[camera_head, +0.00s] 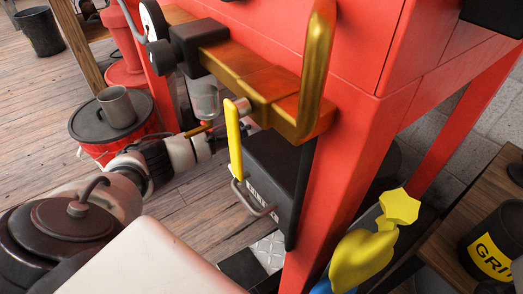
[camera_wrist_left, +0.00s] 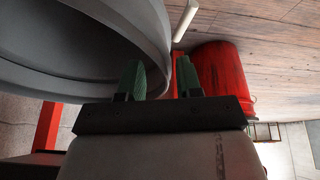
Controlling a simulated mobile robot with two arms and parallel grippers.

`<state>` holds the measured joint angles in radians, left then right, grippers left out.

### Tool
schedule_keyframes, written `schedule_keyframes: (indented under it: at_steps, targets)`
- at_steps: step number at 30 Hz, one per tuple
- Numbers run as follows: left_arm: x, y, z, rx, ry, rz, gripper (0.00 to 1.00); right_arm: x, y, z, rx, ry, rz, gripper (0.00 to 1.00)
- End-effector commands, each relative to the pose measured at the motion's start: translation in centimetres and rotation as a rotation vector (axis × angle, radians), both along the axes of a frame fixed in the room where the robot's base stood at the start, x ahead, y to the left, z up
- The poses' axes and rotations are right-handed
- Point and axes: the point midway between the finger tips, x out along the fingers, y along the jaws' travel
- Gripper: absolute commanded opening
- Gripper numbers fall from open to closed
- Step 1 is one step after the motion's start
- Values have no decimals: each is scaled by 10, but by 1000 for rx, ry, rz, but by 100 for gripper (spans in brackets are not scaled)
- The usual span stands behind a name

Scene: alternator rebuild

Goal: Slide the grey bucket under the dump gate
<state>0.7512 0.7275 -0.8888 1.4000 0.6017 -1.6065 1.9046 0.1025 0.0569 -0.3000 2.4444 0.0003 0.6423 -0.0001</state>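In the left wrist view a large round grey bucket (camera_wrist_left: 95,20) fills the upper left, its dark inside facing the camera. My left gripper (camera_wrist_left: 160,65) has two green fingers standing apart at its rim. One finger overlaps the dark inside and the other is just outside the rim; I cannot tell whether either touches it. In the head view my left arm reaches in from the left toward the red machine (camera_head: 345,150), and its fingers are hidden. I cannot surely pick out the grey bucket or the dump gate there. My right gripper is not seen.
A red bucket with a dark lid (camera_head: 85,125) and a grey mug (camera_head: 117,107) stands left of my arm. It may be the red container (camera_wrist_left: 222,75) in the wrist view. A black box (camera_head: 275,170) and a brass handle (camera_head: 318,60) project from the machine. Wooden floor is open at left.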

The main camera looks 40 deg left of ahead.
Motion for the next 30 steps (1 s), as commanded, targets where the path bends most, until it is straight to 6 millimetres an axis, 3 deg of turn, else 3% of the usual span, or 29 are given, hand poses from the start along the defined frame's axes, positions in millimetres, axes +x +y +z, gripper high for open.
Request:
schedule_keyframes:
  at_steps: [1, 6, 17, 24, 30]
  targets:
    - [1, 3, -9, 1, 0, 1, 35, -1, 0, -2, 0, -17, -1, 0]
    - [2, 7, -19, -1, -1, 0, 35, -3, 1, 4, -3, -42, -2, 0]
    - [3, 8, -20, -1, -1, 0, 35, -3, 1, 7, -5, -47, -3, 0]
    - [3, 8, -20, -1, -1, 0, 0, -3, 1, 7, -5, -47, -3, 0]
    - [3, 8, -21, -1, 1, -1, 0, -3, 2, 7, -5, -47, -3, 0]
